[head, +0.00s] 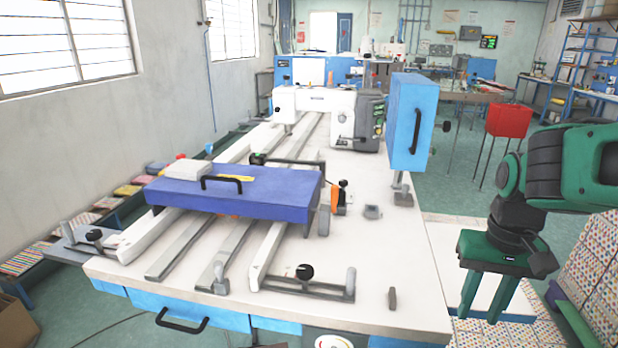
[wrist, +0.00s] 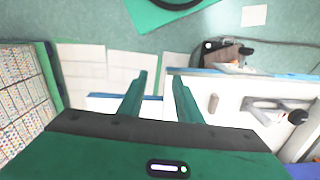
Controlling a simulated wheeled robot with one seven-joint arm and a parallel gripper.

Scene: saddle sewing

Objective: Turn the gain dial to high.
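A round white dial face with coloured markings (head: 333,342) shows at the bottom edge of the head view, on the front of the white work table. It is cut off by the frame, so its pointer and setting cannot be read, and I cannot tell for sure that it is the gain dial. My gripper (head: 480,316) hangs fingers down off the table's right side, apart from the dial. In the wrist view its two green fingers (wrist: 159,78) stand apart with nothing between them.
The white table (head: 395,265) carries rails, clamps with black knobs, a blue cover with a handle (head: 235,190) and a sewing machine head (head: 315,102). An upright blue box (head: 405,125) stands at its right side. A blue drawer (head: 185,315) is at the front.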

